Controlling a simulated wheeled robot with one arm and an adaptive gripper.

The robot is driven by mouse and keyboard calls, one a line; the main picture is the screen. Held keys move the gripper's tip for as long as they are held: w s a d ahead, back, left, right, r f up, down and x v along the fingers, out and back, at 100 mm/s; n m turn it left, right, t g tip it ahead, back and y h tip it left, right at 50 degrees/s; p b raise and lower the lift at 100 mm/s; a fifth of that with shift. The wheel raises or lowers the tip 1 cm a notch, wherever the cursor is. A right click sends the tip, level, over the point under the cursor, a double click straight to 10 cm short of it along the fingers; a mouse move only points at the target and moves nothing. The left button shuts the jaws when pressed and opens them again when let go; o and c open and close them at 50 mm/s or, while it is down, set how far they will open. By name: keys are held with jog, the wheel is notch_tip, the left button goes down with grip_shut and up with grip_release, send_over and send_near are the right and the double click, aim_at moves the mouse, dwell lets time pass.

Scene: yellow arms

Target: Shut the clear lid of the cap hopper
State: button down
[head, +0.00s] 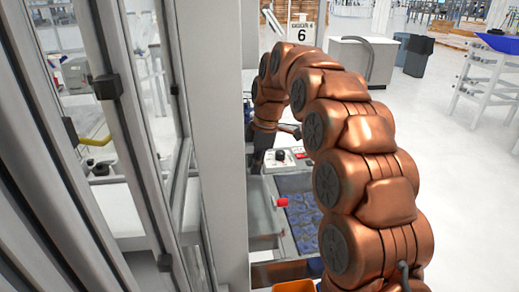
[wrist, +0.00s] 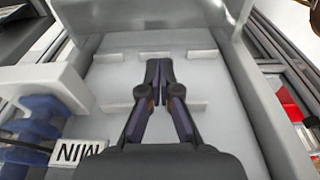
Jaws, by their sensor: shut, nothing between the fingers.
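In the wrist view my gripper (wrist: 158,70) is shut and empty, its dark fingertips together over a pale grey surface (wrist: 112,70) with raised ridges and side walls. Whether the tips touch that surface I cannot tell. At the left is a light-coloured holder with blue pieces (wrist: 35,115) and a label reading MIN (wrist: 78,152); this may be part of the cap hopper. I cannot make out the clear lid with certainty in either view. In the head view my arm arches down behind the grey post, and the fingertips are not clearly visible.
In the head view a grey post (head: 218,130) and framed panels stand close on the left. A bin of blue pieces (head: 300,215) lies below my arm, beside a red knob (head: 282,202) and a control panel (head: 285,158). Open floor (head: 440,190) lies to the right.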

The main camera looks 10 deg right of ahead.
jog(key=shift+d+r+b, duration=0.5)
jog(key=shift+r+b, duration=0.2)
jog(key=shift+r, duration=2.15)
jog(key=s+d+m, duration=0.2)
jog(key=s+m, duration=0.3)
jog(key=s, duration=0.5)
jog(key=s+d+f+m, duration=0.2)
jog(key=s+f+m, duration=0.2)
jog(key=s, duration=0.6)
jog(key=s+d+f+m+g+h, duration=0.1)
jog(key=s+f+m, duration=0.3)
jog(key=s, duration=0.7)
jog(key=s+d+f+m+h, duration=0.1)
jog(key=s+f+m, duration=0.3)
jog(key=s, duration=0.6)
notch_tip(320, 180, down, 2)
jog(key=shift+s+d+m+g, duration=0.2)
jog(key=shift+d+m+g, duration=0.2)
jog(key=shift+d, duration=0.45)
